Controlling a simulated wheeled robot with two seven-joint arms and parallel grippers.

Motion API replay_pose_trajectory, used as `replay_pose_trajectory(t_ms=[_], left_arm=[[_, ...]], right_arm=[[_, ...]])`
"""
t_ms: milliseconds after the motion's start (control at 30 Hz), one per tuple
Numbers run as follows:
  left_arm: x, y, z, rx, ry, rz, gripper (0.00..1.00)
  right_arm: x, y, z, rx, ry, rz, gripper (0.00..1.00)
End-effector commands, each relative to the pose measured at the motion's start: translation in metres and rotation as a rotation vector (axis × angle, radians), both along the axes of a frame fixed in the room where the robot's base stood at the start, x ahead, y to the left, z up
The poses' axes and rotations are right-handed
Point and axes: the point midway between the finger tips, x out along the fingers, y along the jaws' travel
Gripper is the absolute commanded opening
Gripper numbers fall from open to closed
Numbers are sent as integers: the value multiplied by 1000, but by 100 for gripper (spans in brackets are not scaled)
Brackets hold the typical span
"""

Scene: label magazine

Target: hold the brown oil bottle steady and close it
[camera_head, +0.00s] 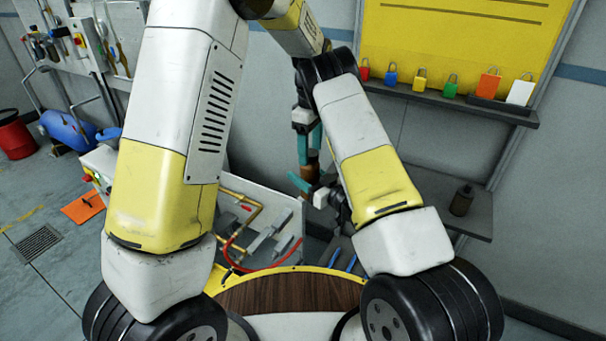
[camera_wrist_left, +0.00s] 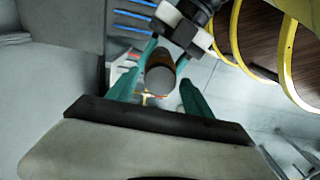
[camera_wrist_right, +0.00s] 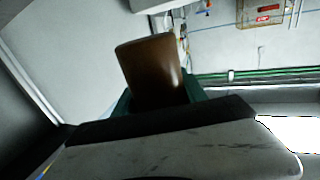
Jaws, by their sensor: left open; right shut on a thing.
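The brown oil bottle (camera_head: 311,166) is mostly hidden between my two grippers in the head view. My right gripper (camera_head: 304,181) is shut on it and holds it in the air. In the right wrist view the glossy brown body of the bottle (camera_wrist_right: 152,70) stands up between the teal fingers. My left gripper (camera_head: 310,154) is above, pointing down, with its teal fingers open. In the left wrist view the bottle's round grey end (camera_wrist_left: 160,81) lies between these open fingers, apparently untouched. I cannot tell whether this end is a cap.
A dark bottle (camera_head: 462,200) stands on a grey shelf at the right. Several coloured padlocks (camera_head: 420,80) stand on a ledge above. A panel with brass pipes and a red hose (camera_head: 238,245) lies below the grippers. A yellow-rimmed wooden top (camera_head: 290,293) is close in front.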

Motion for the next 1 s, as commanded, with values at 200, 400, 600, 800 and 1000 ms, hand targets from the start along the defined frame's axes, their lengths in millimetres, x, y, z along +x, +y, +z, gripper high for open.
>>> replay_pose_trajectory(t_ms=[200,400,600,800,1000], left_arm=[[0,0,0,0,0,0,59],[0,0,0,1,1,0,24],[0,0,0,0,0,-3,0],[0,1,0,-1,1,-203,0],[0,0,0,0,0,-286,0]], right_arm=[[0,0,0,1,-1,0,0],[0,0,0,1,-1,0,0],[0,0,0,1,-1,0,0],[0,0,0,1,-1,0,0],[0,0,0,1,-1,0,0]])
